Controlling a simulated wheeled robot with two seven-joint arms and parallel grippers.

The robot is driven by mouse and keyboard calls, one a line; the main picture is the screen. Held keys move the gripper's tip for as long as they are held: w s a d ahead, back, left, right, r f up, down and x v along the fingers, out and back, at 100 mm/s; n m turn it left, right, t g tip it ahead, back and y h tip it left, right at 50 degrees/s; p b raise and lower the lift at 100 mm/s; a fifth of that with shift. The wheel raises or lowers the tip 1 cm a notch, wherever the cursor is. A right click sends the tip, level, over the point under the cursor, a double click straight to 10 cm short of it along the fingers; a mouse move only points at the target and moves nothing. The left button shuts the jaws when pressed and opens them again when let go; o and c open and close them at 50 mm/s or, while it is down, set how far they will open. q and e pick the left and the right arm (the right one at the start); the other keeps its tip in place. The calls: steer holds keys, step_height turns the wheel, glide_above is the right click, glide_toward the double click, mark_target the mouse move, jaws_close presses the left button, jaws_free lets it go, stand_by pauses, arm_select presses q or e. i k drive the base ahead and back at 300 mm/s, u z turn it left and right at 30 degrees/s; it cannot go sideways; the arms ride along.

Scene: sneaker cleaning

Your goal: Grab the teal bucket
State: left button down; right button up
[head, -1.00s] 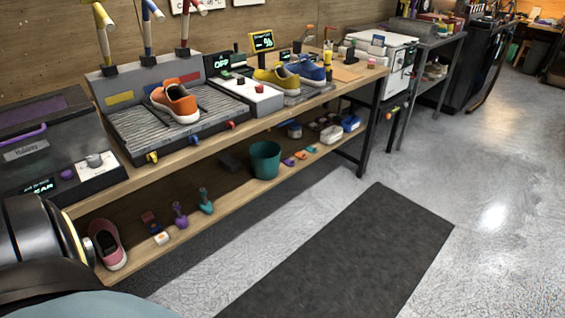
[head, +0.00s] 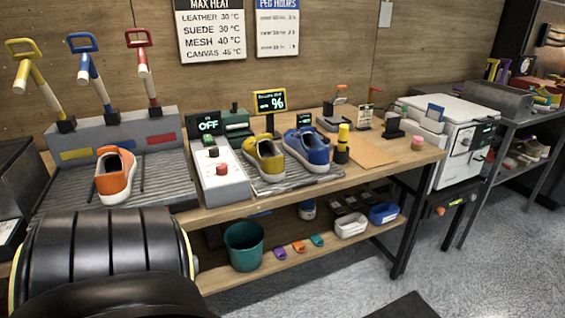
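The teal bucket (head: 244,246) stands upright on the lower shelf (head: 291,262) of the wooden workbench, left of the middle of the head view. Its open top shows, and it looks empty as far as I can see inside. A large black part of my own arm fills the lower left, just left of the bucket in the picture. Neither of my grippers shows, so I cannot see their fingers or how far they are from the bucket.
Small purple, orange and teal items (head: 298,247) lie right of the bucket, then a white bin (head: 351,225) and a blue bin (head: 384,214). The bench top (head: 405,157) above holds sneakers (head: 265,158) and machines. A bench leg (head: 408,235) stands at right.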

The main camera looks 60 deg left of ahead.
mark_target(242, 240)
steer(key=i, duration=0.8)
steer(key=u, duration=2.6)
